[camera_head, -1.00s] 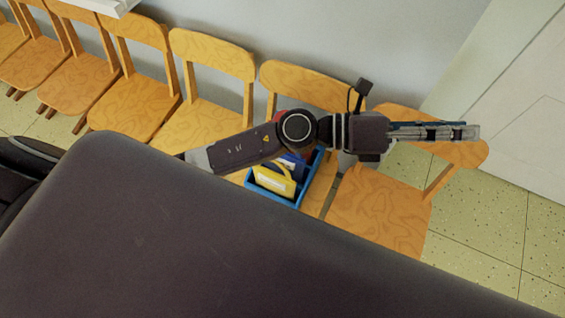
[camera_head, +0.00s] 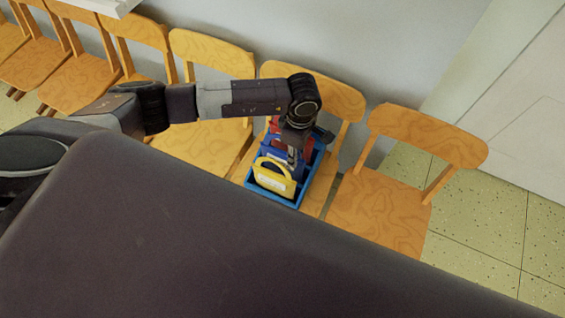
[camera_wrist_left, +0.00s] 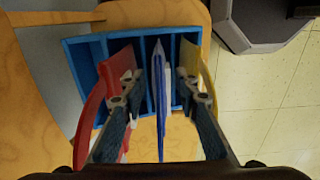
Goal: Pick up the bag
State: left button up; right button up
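A blue divided crate (camera_head: 262,196) stands on a wooden chair and holds upright flat bags side by side. In the head view a yellow bag (camera_head: 272,180) with a handle is nearest. A blue bag (camera_wrist_left: 158,100) is in the middle in the left wrist view, between a red bag (camera_wrist_left: 114,74) on the left and the yellow bag (camera_wrist_left: 205,88) on the right. My left gripper (camera_wrist_left: 160,84) is open and points down over the crate, its fingers on either side of the blue bag. It partly hides the bags in the head view (camera_head: 290,155). My right gripper is out of view.
Several wooden chairs line the wall, with an empty chair (camera_head: 380,212) right of the crate. Tiled floor (camera_head: 485,220) is clear at the right. A large dark surface fills the foreground.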

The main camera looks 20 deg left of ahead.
aim_at(282, 159)
pick_arm(q)
notch_tip(282, 159, down, 5)
jog(key=shift+w+r+p, duration=0.1)
jog(key=shift+p, duration=0.2)
jog(key=shift+c, duration=0.6)
grip_shut()
